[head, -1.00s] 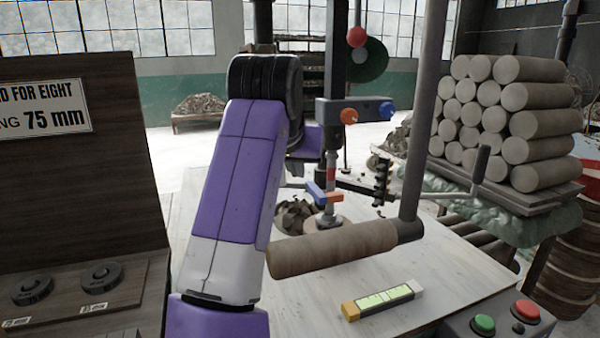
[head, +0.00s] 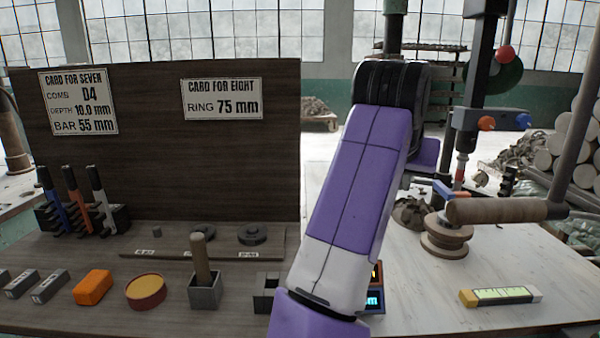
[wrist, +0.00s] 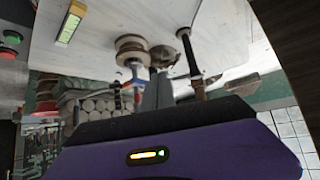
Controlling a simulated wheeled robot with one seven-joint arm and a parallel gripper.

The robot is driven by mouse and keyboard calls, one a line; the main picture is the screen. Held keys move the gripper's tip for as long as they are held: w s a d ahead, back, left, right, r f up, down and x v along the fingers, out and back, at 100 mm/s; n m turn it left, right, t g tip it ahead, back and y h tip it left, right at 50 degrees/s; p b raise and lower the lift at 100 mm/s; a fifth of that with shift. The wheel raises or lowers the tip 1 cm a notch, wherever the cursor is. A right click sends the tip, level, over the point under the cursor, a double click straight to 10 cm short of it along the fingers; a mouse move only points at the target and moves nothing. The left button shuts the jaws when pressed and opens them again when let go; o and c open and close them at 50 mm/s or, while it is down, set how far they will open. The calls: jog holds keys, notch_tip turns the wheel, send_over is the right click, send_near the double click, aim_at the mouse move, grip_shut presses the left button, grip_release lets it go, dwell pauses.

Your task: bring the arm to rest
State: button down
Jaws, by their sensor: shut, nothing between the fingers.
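My purple and white arm rises through the middle of the head view, bent at a black joint near the top. Its far end is mostly hidden behind the arm there. In the wrist view my gripper (wrist: 158,90) shows as grey fingers together, with nothing between them. The fingers point toward the pale table (wrist: 95,25), which appears upside down.
A dark board with two cards (head: 200,150) stands at left.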

jog(key=w+r+t+h, duration=0.2)
jog(key=w+r+t, duration=0.1)
jog(key=r+t, duration=0.45)
jog(key=s+a+f+n+t+y, duration=0.2)
jog(key=s+f+n+t+y, duration=0.55)
jog(key=s+f, duration=1.35)
jog(key=s+d+f+g, duration=0.1)
jog(key=s+f+g, duration=0.2)
jog(key=s+f, duration=0.55)
jog(key=s+f+m+g, duration=0.1)
jog(key=s+f+g, duration=0.15)
jog(key=s, duration=1.15)
jog(key=s+d+f+g, duration=0.1)
jog(key=s+f+g, duration=0.2)
jog(key=s+f, duration=0.55)
jog(key=s+r+p, duration=0.3)
jog(key=r+p, duration=1.3)
jog(key=r, duration=0.2)
jog(key=shift+s+h, duration=0.15)
jog(key=shift+h, duration=0.3)
